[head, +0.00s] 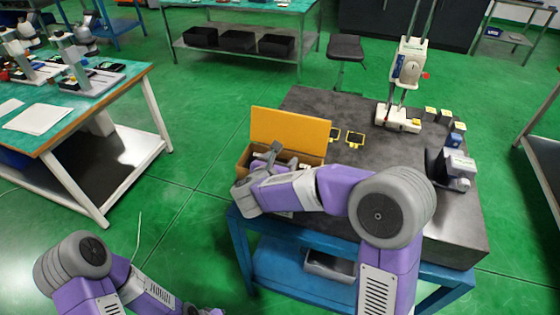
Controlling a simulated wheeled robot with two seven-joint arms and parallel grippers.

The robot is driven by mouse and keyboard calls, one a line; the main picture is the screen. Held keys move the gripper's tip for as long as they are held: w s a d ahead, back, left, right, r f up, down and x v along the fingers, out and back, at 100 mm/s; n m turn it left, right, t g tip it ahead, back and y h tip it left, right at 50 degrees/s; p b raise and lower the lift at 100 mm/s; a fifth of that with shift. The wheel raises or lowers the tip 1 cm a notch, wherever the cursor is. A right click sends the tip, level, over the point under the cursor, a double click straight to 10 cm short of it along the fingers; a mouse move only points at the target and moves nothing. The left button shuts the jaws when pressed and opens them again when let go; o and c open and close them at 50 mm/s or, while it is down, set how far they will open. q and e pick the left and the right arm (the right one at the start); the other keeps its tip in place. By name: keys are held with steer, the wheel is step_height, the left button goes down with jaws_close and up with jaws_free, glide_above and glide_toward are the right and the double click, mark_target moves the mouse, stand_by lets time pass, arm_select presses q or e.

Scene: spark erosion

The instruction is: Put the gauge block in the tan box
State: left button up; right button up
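The tan box (290,128) stands open at the left end of the dark table, its lid raised at the back. My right arm reaches over its front, and my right gripper (270,157) is at the box opening, in front of the lid. Its fingers are small and partly hidden, so I cannot tell whether they are open or hold anything. I cannot pick out the gauge block with certainty.
The dark table (320,105) also holds two yellow-framed pieces (355,138), a white stand (400,115), several small yellow-topped blocks (431,112) and a grey-white device (459,167) at the right. A green-topped bench (85,105) stands at the left, with green floor between.

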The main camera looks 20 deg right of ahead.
steer(key=shift+r+p, duration=0.45)
steer(key=shift+p, duration=0.25)
steer(key=shift+r+p, duration=0.4)
steer(key=shift+p, duration=0.15)
steer(key=v, duration=1.1)
steer(key=shift+s+a, duration=0.25)
steer(key=shift+s, duration=0.15)
steer(key=shift+f, duration=0.1)
